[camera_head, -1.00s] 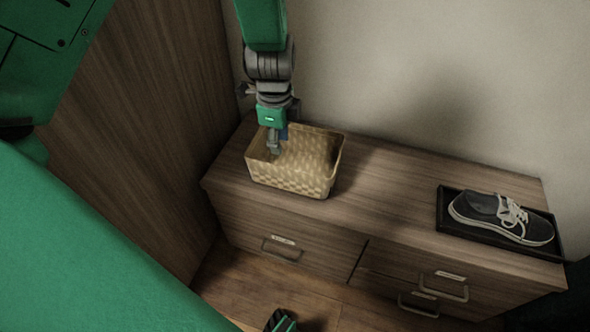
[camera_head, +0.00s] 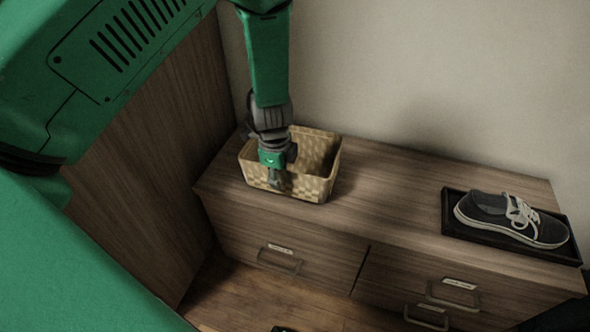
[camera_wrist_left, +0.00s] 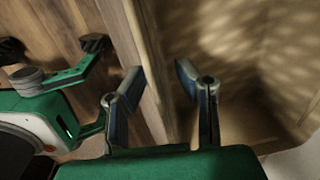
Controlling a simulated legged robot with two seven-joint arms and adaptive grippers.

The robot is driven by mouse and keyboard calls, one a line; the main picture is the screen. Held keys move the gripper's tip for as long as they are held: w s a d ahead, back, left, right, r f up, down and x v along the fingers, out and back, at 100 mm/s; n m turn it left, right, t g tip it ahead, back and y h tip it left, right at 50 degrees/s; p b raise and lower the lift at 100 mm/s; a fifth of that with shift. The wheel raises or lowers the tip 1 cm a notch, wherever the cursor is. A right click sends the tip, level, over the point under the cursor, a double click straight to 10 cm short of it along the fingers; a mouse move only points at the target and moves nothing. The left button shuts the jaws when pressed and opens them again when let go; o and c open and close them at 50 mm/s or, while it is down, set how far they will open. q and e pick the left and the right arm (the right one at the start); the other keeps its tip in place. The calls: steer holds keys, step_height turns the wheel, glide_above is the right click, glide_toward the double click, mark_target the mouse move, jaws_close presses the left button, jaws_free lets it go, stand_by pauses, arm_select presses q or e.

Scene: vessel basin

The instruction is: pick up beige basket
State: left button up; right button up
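The beige woven basket (camera_head: 315,165) stands upright on the left part of the wooden drawer cabinet and is open at the top. My left gripper (camera_head: 274,178) reaches down at the basket's near wall and hides part of it. In the left wrist view, the two fingers of the left gripper (camera_wrist_left: 163,90) are apart. The basket wall (camera_wrist_left: 172,60) runs between them, with one finger on the inner side and one on the outer side. I cannot make out contact.
A black tray (camera_head: 452,226) holding a dark sneaker (camera_head: 510,218) stands at the cabinet's right end. The cabinet top (camera_head: 385,200) between basket and tray is clear. A wood panel (camera_head: 165,165) rises at left, and the wall is behind. Drawer handles (camera_head: 280,260) stick out in front.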

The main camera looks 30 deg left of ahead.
arm_select(q)
steer(key=shift+a+f, duration=0.15)
steer(key=shift+a, duration=0.3)
steer(key=shift+c, duration=0.8)
steer(key=shift+a, duration=0.15)
jaws_close()
